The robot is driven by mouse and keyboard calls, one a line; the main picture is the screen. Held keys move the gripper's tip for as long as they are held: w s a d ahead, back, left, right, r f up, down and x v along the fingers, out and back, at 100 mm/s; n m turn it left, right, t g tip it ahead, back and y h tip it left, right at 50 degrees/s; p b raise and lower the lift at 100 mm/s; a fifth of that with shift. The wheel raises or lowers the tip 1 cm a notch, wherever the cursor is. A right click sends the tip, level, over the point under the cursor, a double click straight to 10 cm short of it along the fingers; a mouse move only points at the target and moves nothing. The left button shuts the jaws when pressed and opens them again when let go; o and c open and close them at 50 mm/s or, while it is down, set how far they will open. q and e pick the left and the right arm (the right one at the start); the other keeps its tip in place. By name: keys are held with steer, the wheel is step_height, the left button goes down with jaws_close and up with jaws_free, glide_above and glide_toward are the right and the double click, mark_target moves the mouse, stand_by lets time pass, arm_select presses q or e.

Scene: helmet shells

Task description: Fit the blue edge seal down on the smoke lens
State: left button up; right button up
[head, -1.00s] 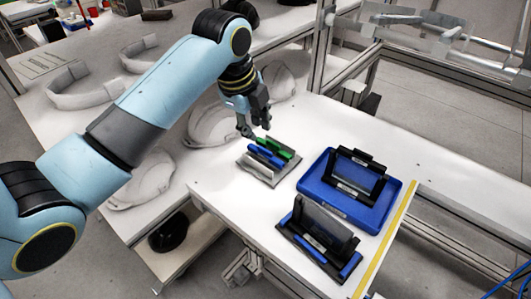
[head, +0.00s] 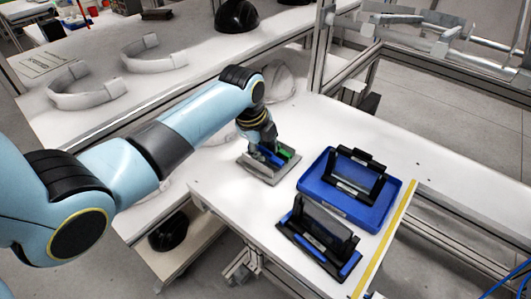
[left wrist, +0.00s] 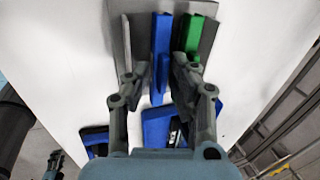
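The blue edge seal (head: 270,157) is a blue bar with a tab, in a grey slotted rack (head: 262,173). It also shows in the left wrist view (left wrist: 161,35). My left gripper (left wrist: 158,80) is over the rack, its fingers apart on either side of the blue tab. In the head view my left gripper (head: 268,148) partly hides the seal. A dark smoke lens (head: 325,220) stands in a black frame with blue parts at its base, near the table's front. What looks like my right gripper (left wrist: 54,165) is small at the lower left of the wrist view.
A green bar (head: 288,154) sits beside the blue seal in the rack. A blue tray (head: 383,207) holds another black-framed dark panel (head: 356,172). A yellow strip (head: 385,240) marks the table's right edge. White table is clear behind the tray.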

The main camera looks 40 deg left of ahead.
arm_select(q)
jaws_close()
